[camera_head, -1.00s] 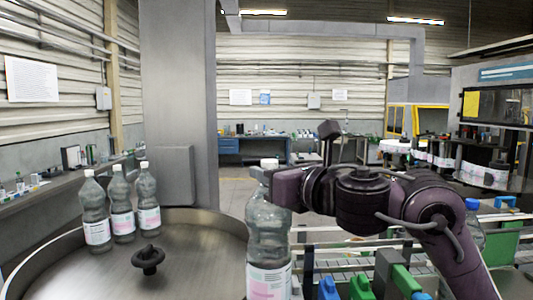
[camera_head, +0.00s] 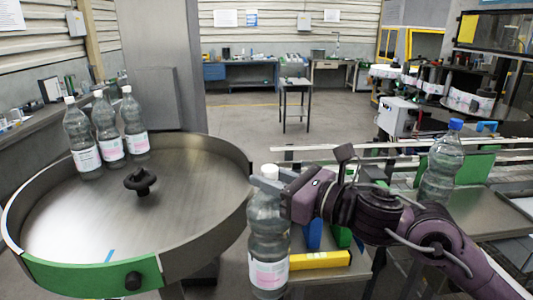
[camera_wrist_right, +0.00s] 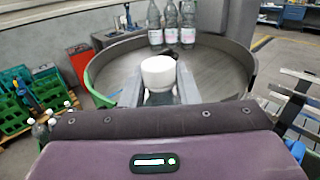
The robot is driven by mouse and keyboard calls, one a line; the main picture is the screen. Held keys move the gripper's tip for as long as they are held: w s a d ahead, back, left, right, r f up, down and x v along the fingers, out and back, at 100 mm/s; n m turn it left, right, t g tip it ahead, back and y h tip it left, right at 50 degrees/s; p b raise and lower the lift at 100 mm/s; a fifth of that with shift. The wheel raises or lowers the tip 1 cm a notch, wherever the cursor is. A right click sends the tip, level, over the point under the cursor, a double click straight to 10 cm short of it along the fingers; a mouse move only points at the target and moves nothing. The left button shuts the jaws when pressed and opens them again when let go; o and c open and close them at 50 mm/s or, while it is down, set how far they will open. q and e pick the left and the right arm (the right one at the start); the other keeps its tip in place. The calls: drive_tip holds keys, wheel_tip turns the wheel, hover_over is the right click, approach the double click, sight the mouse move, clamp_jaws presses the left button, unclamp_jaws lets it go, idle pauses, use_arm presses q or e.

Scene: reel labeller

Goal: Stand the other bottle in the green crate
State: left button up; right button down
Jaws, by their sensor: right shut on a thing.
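A clear bottle with a white cap and a white-and-pink label (camera_head: 268,235) hangs upright in my right gripper (camera_head: 278,182), which is shut on it near the neck. Its white cap (camera_wrist_right: 158,73) also shows between the fingers in the right wrist view. Another clear bottle, with a blue cap (camera_head: 440,165), stands upright at the right in the head view. Green crates (camera_wrist_right: 14,118) sit at the left of the right wrist view; their insides are hard to make out. My left gripper is not in view.
A round steel turntable (camera_head: 205,165) with a rim and a dark central knob (camera_head: 140,181) holds several bottles (camera_head: 108,130) at its back left. A yellow level-like bar (camera_head: 320,260) lies behind the held bottle. A red box (camera_wrist_right: 80,62) stands near the crates.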

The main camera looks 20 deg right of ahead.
drive_tip(key=s+f+n+g+y, duration=0.2)
drive_tip(key=s+f, duration=0.2)
drive_tip(key=f, duration=0.6)
drive_tip(key=s+d+f+n+g+y, duration=0.1)
drive_tip(key=s+f, duration=0.3)
drive_tip(key=f, duration=0.7)
drive_tip(key=shift+f+n+g+y, duration=0.25)
drive_tip(key=shift+n+g+y, duration=0.4)
drive_tip(key=shift+y, duration=0.25)
drive_tip(key=shift+w+d, duration=0.1)
